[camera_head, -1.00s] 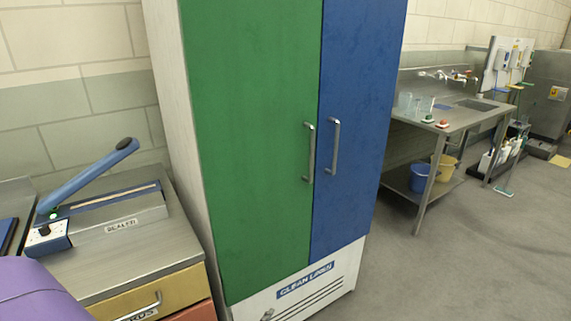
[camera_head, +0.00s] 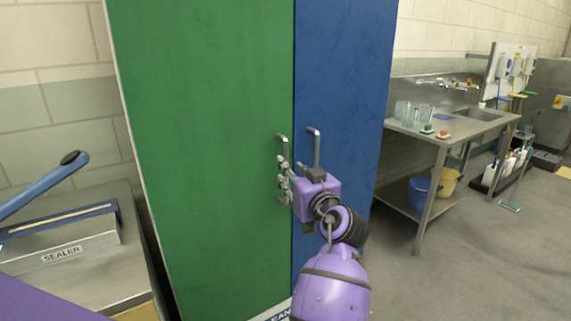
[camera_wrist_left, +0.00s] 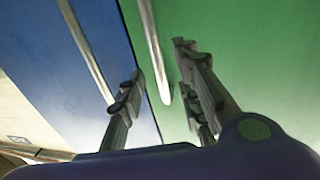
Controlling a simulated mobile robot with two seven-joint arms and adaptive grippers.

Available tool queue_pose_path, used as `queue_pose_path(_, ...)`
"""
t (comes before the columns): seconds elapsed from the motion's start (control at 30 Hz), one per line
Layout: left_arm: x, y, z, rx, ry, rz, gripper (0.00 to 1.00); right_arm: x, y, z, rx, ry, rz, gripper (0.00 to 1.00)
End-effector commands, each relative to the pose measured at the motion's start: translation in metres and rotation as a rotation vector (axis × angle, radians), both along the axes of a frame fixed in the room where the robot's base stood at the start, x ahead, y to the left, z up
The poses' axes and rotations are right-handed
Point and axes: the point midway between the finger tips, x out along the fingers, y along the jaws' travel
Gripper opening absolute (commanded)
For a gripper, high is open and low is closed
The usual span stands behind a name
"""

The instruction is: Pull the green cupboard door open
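The green cupboard door (camera_head: 205,150) is shut, flush beside the blue door (camera_head: 345,80). My left gripper (camera_head: 284,180) is at that handle, fingers pointing at the doors. In the left wrist view the green door's handle (camera_wrist_left: 150,45) lies between the two spread fingers of my gripper (camera_wrist_left: 160,95), with gaps visible on both sides. The green door (camera_wrist_left: 245,50) is on the right there. My right gripper is not in view.
The blue door's handle (camera_head: 316,145) stands close by on the right, also in the wrist view (camera_wrist_left: 85,50). A sealer (camera_head: 65,245) on a metal counter is at left. A steel sink table (camera_head: 440,130) with buckets is at right.

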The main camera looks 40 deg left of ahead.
Motion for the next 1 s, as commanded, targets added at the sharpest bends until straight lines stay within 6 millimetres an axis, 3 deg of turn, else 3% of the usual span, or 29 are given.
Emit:
queue_pose_path(0.3,0.026,0.038,0.003,0.003,-0.002,-0.002,0.31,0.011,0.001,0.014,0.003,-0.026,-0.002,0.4)
queue_pose_path(0.67,0.029,0.043,0.0,0.001,-0.001,-0.003,0.31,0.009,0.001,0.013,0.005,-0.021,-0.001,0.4)
queue_pose_path(0.9,0.029,0.043,0.001,0.001,-0.001,-0.003,0.01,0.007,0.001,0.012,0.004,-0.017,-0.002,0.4)
queue_pose_path(1.0,0.029,0.043,0.001,0.001,-0.001,-0.003,0.0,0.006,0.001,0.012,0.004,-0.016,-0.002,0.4)
